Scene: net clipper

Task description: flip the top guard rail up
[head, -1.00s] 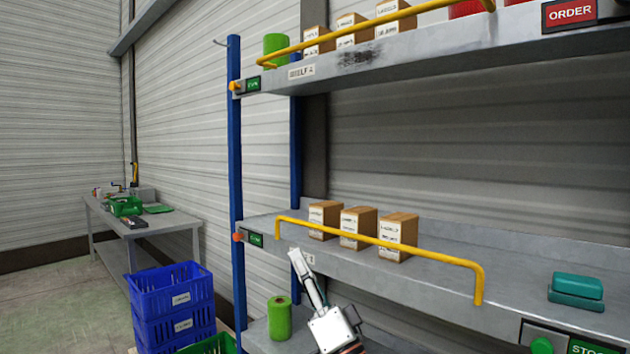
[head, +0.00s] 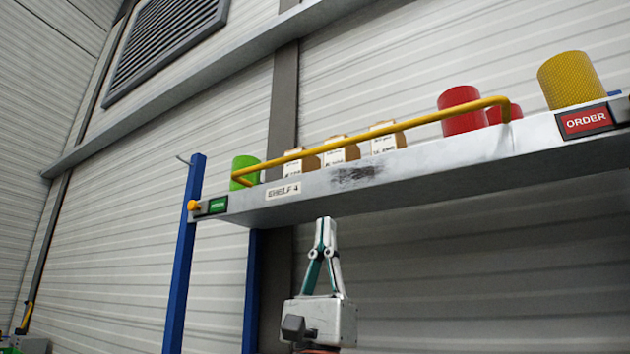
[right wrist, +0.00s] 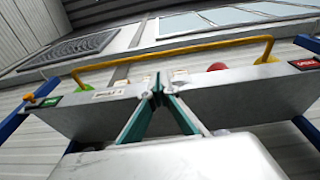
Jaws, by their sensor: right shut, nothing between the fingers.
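The top guard rail (head: 400,127) is a yellow bar along the front of the upper shelf (head: 400,170). It runs in front of the boxes, with a short bent leg at each end. It also shows in the right wrist view (right wrist: 180,49), above the shelf's front face. My right gripper (head: 326,222) points up, fingers shut and empty, and appears just below the shelf's front edge in the head view. In the right wrist view its fingertips (right wrist: 158,78) overlap the shelf front, below the rail. I cannot tell the exact gap. My left gripper is not in view.
Labelled boxes (head: 340,151), a green roll (head: 245,168), red rolls (head: 461,110) and a yellow roll (head: 572,80) stand on the shelf. A blue post (head: 183,255) is at the left, with an orange knob (head: 193,205) beside it. Open space lies below the shelf.

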